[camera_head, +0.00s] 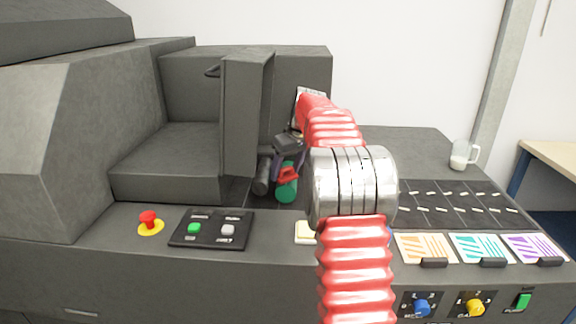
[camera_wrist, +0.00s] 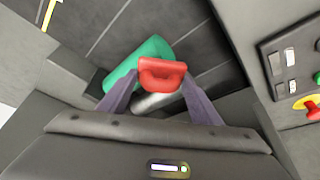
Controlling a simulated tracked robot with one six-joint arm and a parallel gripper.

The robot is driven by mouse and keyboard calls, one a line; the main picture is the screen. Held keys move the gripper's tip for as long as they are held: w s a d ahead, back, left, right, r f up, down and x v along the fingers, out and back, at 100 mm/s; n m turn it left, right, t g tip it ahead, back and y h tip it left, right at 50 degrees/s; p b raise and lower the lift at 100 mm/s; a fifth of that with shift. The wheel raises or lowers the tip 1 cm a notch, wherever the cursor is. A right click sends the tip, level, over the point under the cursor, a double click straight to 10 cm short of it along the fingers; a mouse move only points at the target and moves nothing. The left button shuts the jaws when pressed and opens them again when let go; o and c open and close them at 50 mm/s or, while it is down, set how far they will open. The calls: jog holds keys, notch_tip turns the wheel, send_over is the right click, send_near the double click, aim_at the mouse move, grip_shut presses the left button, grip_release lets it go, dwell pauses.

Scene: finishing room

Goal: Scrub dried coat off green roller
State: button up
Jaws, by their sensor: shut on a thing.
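The green roller (camera_head: 286,192) sits in the recess of the dark machine, beside the open upright panel. It also shows in the wrist view (camera_wrist: 138,62), lying at a slant. My gripper (camera_wrist: 162,84) is shut on a red scrubber (camera_wrist: 162,70), with one purple-grey finger at each side. In the head view the red scrubber (camera_head: 289,174) overlaps the green roller. I cannot tell whether they touch. The scrubber hides part of the roller, and no dried coat can be made out on it.
A dark cylinder (camera_head: 262,175) is left of the green roller, and the upright panel (camera_head: 246,115) stands close by. A red stop button (camera_head: 150,220) and a button panel (camera_head: 211,229) are front left. Coloured cards (camera_head: 480,247) lie front right.

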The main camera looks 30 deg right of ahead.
jog(key=shift+f, duration=1)
dwell(1.0)
jog(key=shift+w+d+r, duration=0.1)
jog(key=shift+w+d, duration=0.5)
jog(key=shift+w, duration=0.2)
jog(key=shift+w+d, duration=0.55)
jog(key=shift+w, duration=0.2)
jog(key=shift+w+d, duration=0.1)
jog(key=shift+w+d, duration=0.55)
jog(key=shift+w, duration=0.15)
jog(key=shift+w+d, duration=0.5)
jog(key=shift+w, duration=0.2)
